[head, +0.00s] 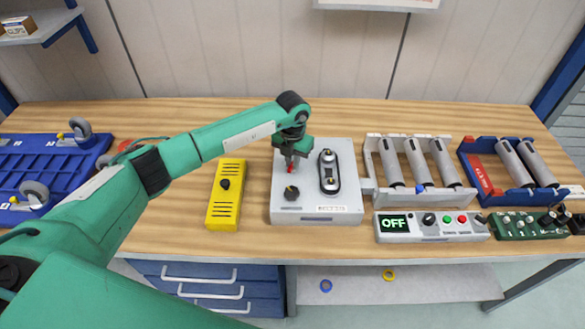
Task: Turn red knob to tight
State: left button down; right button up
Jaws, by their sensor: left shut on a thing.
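The red knob (291,169) is a small red spot on top of the light grey box (338,206) in the middle of the bench. My left gripper (291,164) comes in from the left and points down over it. Its fingers are shut on the red knob and hide most of it. The knob's pointer and any tight mark are too small or hidden to read. The right gripper does not show.
A black knob (291,193) and a black oval fitting (329,172) share the box. A yellow box (226,196) stands left. Right are a grey cylinder rack (370,165) and a control panel (440,228) reading OFF. A blue wheeled platform (50,165) lies far left.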

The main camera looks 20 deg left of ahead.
pick_arm(q)
jog(key=m+b, duration=1)
jog(key=b, duration=0.2)
jog(key=shift+f, duration=0.2)
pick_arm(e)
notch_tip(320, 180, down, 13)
pick_arm(q)
jog(key=shift+r+m+b, duration=0.1)
jog(key=shift+m+b, duration=0.6)
jog(key=shift+r+m+b, duration=0.1)
jog(key=shift+m+b, duration=0.55)
jog(key=shift+m, duration=0.05)
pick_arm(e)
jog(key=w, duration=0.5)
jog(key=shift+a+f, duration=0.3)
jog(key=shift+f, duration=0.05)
pick_arm(q)
jog(key=shift+r, duration=0.1)
jog(key=c, duration=1.5)
grip_release()
